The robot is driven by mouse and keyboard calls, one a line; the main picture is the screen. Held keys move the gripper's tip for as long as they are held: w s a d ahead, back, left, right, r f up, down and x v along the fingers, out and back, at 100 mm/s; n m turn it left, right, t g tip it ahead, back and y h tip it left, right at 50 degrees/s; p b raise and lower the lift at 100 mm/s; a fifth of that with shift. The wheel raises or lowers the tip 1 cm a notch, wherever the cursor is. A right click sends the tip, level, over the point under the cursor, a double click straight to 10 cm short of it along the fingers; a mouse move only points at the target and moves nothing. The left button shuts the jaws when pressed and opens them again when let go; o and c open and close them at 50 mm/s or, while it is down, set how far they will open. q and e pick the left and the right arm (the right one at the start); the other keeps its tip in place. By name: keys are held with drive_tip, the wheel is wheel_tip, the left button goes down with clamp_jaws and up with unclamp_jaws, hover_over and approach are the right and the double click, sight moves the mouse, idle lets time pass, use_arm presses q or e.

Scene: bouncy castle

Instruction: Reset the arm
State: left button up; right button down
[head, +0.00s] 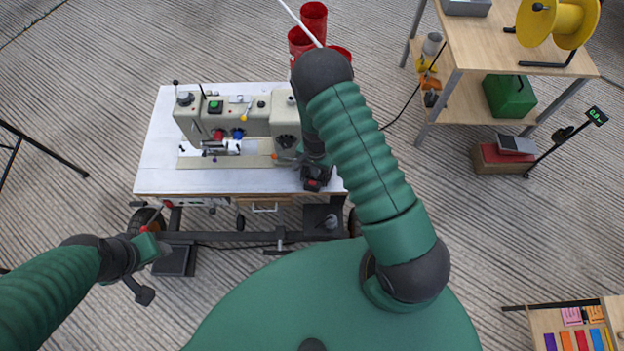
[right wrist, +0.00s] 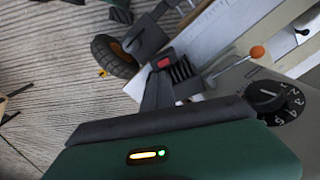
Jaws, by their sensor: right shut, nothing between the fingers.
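My right arm, green and black, reaches forward across the head view. Its gripper (head: 313,183) is over the right end of the white sewing table (head: 155,150), beside the beige sewing machine (head: 255,125). In the right wrist view the right gripper (right wrist: 163,68) is shut and empty. The machine's numbered black dial (right wrist: 274,100) and an orange-tipped lever (right wrist: 256,52) show close to it. I cannot tell whether it touches the machine. My left gripper (head: 148,262) is at lower left, its fingers spread apart, empty, left of the table's front edge.
A wooden workbench (head: 480,45) with a yellow reel (head: 557,22) stands at upper right. Red cylinders (head: 313,22) are behind the table. A wooden tray of coloured pieces (head: 580,325) is at lower right. Open floor lies between.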

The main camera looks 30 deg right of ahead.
drive_tip(key=shift+f, duration=0.1)
drive_tip(key=s+a+r+n+t+p, duration=0.1)
drive_tip(key=s+a+r+n+p, duration=0.1)
drive_tip(key=r, duration=0.9)
drive_tip(key=s+a+r+n+p, duration=0.3)
drive_tip(key=r+n, duration=0.3)
drive_tip(key=r, duration=0.6)
drive_tip(key=s+a+r+n+t+p, duration=0.1)
drive_tip(key=s+a+r+n+p, duration=0.1)
drive_tip(key=r, duration=0.9)
drive_tip(key=shift+s+a+r+n+t+p, duration=0.25)
drive_tip(key=shift+s+n+p, duration=0.25)
drive_tip(key=shift+s+n, duration=0.65)
